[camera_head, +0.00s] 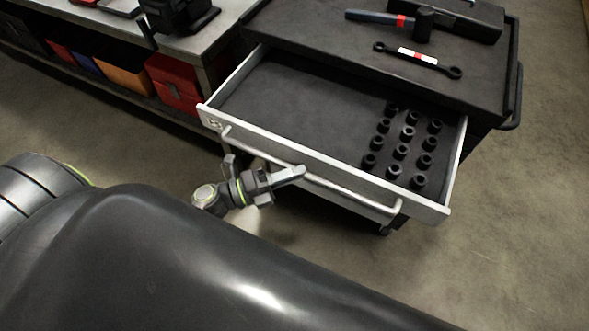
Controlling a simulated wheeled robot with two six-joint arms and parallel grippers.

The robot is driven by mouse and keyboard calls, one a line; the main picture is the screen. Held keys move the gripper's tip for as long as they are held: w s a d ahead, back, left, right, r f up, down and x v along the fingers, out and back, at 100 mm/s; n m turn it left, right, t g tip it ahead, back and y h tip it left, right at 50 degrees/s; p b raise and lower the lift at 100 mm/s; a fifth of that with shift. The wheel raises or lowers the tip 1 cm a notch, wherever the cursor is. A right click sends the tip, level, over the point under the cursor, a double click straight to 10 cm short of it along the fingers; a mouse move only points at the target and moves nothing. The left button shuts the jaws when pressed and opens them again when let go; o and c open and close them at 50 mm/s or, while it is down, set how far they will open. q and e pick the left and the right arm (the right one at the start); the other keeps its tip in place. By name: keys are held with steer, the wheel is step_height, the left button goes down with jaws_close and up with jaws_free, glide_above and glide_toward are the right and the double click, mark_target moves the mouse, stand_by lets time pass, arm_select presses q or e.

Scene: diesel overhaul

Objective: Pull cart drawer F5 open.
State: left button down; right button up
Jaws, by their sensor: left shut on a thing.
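A cart drawer (330,158) stands pulled far out from the black tool cart (380,68), with its inside in view. A small label on the left of its pale front is too small to read surely. A long metal bar handle (345,190) runs along the front. My left gripper (292,174) is shut on the handle, left of its middle. Its fingers partly hide the bar there. My right gripper is not in view.
Several black sockets (401,151) stand in the drawer's right half. A hammer (422,24) and a wrench (417,60) lie on the cart top. A workbench with a red box (172,82) on its shelf is at left. Floor is clear at right.

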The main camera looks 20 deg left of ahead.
arm_select(q)
steer(key=c, duration=1.4)
jaws_free()
steer(key=shift+c, duration=0.2)
steer(key=shift+a+f, duration=0.1)
steer(key=b+v, duration=0.5)
steer(key=v, duration=1.2)
steer(key=shift+s+b, duration=0.2)
steer(key=shift+b, duration=0.15)
steer(key=shift+w, duration=0.1)
